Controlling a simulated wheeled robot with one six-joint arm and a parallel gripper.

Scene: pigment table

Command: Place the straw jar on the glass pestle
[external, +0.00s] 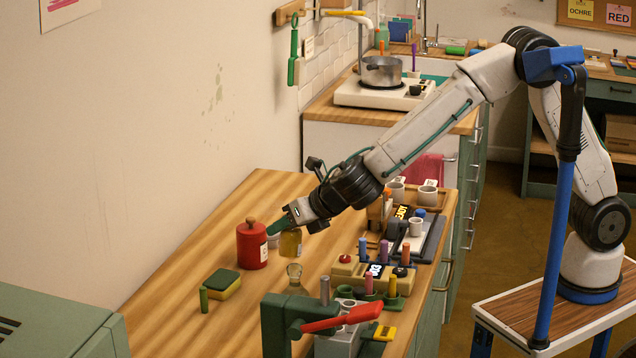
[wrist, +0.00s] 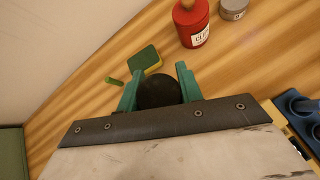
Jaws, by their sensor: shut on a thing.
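The straw jar (external: 291,244) is a yellowish see-through jar, held upright between the green fingers of my gripper (external: 281,228). In the wrist view, my gripper (wrist: 159,86) is shut around a dark round lid (wrist: 158,94), the jar's top. The glass pestle (external: 294,271) is a small clear piece standing on the table. In the external view the jar's bottom shows just above the pestle's top, with a small gap. I cannot tell how well they line up in depth. The pestle is hidden in the wrist view.
A red jar (external: 252,246) stands left of the straw jar, with a grey jar (wrist: 235,8) near it. A green-yellow sponge (external: 223,284) and a green stick (external: 203,300) lie farther left. A green press with a red lever (external: 342,318) and peg racks (external: 372,270) crowd the right.

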